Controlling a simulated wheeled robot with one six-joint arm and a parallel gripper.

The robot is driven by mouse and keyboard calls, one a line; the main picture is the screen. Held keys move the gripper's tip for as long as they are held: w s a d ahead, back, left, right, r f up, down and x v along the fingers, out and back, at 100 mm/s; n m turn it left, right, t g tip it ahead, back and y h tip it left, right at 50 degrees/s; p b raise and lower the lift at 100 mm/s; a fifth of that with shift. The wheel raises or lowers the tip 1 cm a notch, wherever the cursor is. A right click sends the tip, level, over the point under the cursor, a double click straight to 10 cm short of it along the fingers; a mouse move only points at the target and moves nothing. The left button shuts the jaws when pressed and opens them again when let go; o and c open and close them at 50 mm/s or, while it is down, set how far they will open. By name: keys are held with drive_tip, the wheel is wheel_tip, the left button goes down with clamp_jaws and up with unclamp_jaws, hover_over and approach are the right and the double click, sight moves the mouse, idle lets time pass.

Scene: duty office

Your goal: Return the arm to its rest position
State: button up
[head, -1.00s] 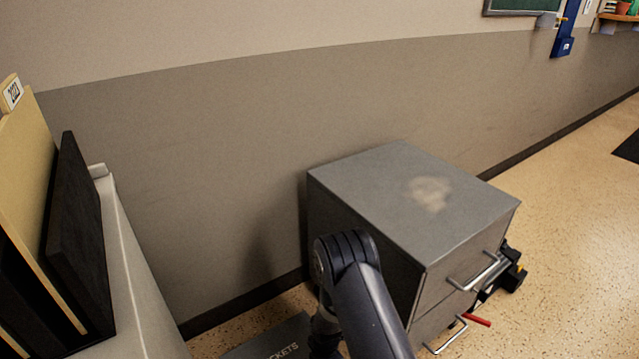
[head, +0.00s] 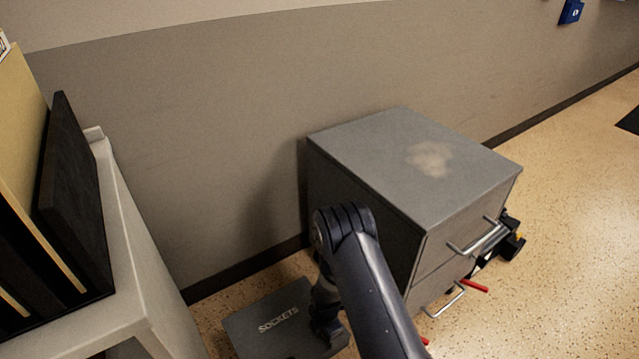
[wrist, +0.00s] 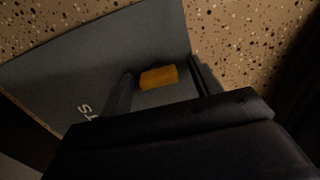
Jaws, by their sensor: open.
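My gripper (wrist: 161,72) is open in the wrist view, its two dark fingers on either side of a small orange-yellow block-like piece (wrist: 158,78). I cannot tell whether the fingers touch it. The piece appears against the flat grey case marked SOCKETS (head: 265,331), which lies on the floor; the case also shows in the wrist view (wrist: 65,70). In the head view my arm bends at the elbow and reaches down to the right part of the case. The gripper's fingers cannot be made out there.
A grey drawer cabinet (head: 385,165) with metal handles stands close right of my arm, against the wall. A light shelf unit (head: 125,235) with binders stands left. Open floor (head: 570,200) lies right.

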drive_tip(key=m, duration=0.4)
drive_tip(key=shift+r+m, duration=0.3)
drive_tip(key=shift+m, duration=0.1)
drive_tip(key=m+p, duration=0.1)
drive_tip(key=m, duration=0.3)
drive_tip(key=m+p, duration=0.2)
drive_tip(key=m, duration=0.2)
drive_tip(key=shift+r+m, duration=0.1)
drive_tip(key=shift+m, duration=0.2)
drive_tip(key=m+p, duration=0.2)
drive_tip(key=m, duration=0.2)
drive_tip(key=shift+p, duration=0.3)
drive_tip(key=shift+r+p, duration=0.35)
drive_tip(key=shift+r, duration=0.65)
drive_tip(key=shift+w, duration=0.1)
